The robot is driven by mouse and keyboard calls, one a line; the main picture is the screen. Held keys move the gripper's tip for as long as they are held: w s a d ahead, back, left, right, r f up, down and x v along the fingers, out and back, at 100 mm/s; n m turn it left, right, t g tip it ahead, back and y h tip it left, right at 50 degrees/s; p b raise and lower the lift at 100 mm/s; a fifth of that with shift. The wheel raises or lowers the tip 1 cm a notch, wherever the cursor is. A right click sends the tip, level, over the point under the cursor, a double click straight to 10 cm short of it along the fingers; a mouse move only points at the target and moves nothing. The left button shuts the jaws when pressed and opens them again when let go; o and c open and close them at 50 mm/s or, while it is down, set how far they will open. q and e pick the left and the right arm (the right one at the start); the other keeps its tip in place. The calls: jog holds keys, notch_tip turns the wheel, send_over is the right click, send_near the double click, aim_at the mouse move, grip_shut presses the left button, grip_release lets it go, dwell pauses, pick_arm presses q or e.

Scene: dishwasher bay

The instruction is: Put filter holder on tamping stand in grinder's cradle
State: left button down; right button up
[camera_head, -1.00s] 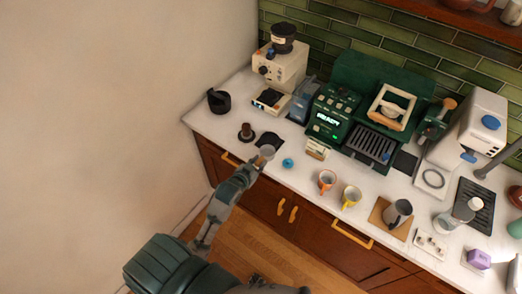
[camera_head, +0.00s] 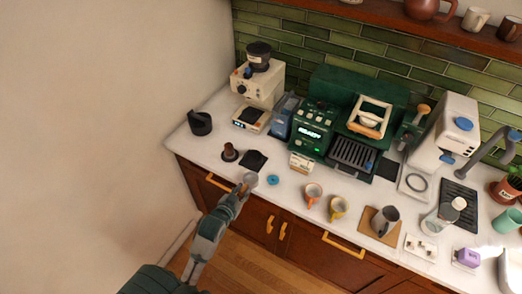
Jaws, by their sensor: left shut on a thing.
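The cream grinder (camera_head: 258,84) with its black hopper stands at the back left of the counter; its cradle is too small to make out clearly. My left gripper (camera_head: 242,189) is at the counter's front edge, shut on a small pale grey round cup-like thing (camera_head: 250,179), which looks like the filter holder. Its handle is hidden in the gripper. The dark square mat (camera_head: 253,161), possibly the tamping stand, lies just behind it. A brown-handled tamper (camera_head: 229,153) stands left of the mat. My right gripper is out of view.
A black pitcher (camera_head: 200,124) stands at the left counter end. A blue round thing (camera_head: 272,180) lies right of the held cup. Counter before the grinder is mostly clear.

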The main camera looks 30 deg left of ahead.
pick_arm(q)
jog(key=shift+a+f, duration=0.15)
jog(key=shift+a, duration=0.35)
jog(key=shift+w, duration=0.25)
jog(key=w+a, duration=0.1)
jog(key=w, duration=0.3)
jog(key=w+a, duration=0.2)
jog(key=w, duration=0.2)
jog(key=w+a+f+p, duration=0.1)
jog(key=w+a, duration=0.1)
jog(key=w, duration=0.2)
jog(key=shift+w, duration=0.15)
jog(key=shift+w+a+f, duration=0.1)
jog(key=shift+w+a, duration=0.1)
jog(key=shift+w, duration=0.05)
jog(key=shift+w+a+f, duration=0.1)
jog(key=shift+w+a, duration=0.4)
jog(key=shift+w, duration=0.35)
jog(key=shift+s+d+f+p, duration=0.15)
jog(key=shift+f+p, duration=0.25)
jog(key=shift+f, duration=0.25)
jog(key=shift+w+d+f+p, duration=0.15)
jog(key=shift+f+p, duration=0.2)
jog(key=shift+f, duration=0.25)
jog(key=shift+d+f, duration=0.1)
jog(key=shift+f, duration=0.05)
jog(key=shift+s+d, duration=0.1)
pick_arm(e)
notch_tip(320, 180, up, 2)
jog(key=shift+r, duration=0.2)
